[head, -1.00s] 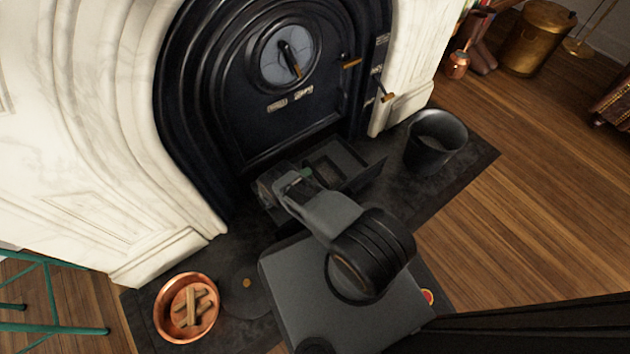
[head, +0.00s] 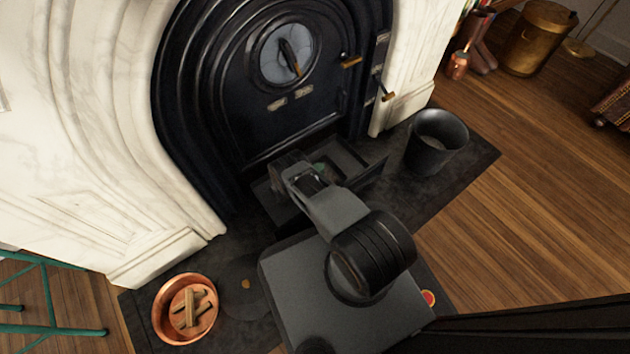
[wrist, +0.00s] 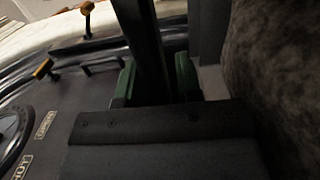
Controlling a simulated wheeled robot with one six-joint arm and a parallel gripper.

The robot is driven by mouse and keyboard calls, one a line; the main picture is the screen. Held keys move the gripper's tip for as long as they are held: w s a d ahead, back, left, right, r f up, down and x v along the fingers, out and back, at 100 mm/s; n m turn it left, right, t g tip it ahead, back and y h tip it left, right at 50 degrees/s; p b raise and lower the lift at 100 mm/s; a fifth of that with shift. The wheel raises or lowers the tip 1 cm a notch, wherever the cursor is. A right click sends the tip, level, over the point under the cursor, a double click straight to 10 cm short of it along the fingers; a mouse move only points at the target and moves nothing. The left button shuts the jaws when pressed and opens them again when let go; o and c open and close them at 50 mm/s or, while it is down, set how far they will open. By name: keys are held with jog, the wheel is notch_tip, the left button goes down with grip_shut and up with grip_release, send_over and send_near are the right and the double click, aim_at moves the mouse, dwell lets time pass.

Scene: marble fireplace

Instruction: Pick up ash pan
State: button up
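The ash pan (head: 372,182) is a dark, open-topped metal tray sticking out low at the front of the black fireplace. My gripper (head: 318,170) is over the pan and hides part of it in the head view. In the wrist view, the gripper's two green fingertips (wrist: 158,80) stand apart, with a dark upright bar or wall (wrist: 143,35) between them, which looks like part of the pan. I see no clear sign that the fingers press on it. The fingertips' exact depth is hard to tell.
A black bucket (head: 437,140) stands on the dark hearth to the right of the pan. A copper bowl with sticks (head: 168,325) is at the lower left. The fireplace door has levers with wooden handles (head: 350,61) above the pan.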

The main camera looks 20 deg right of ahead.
grip_shut()
jog(key=shift+w+r, duration=0.1)
dwell(1.0)
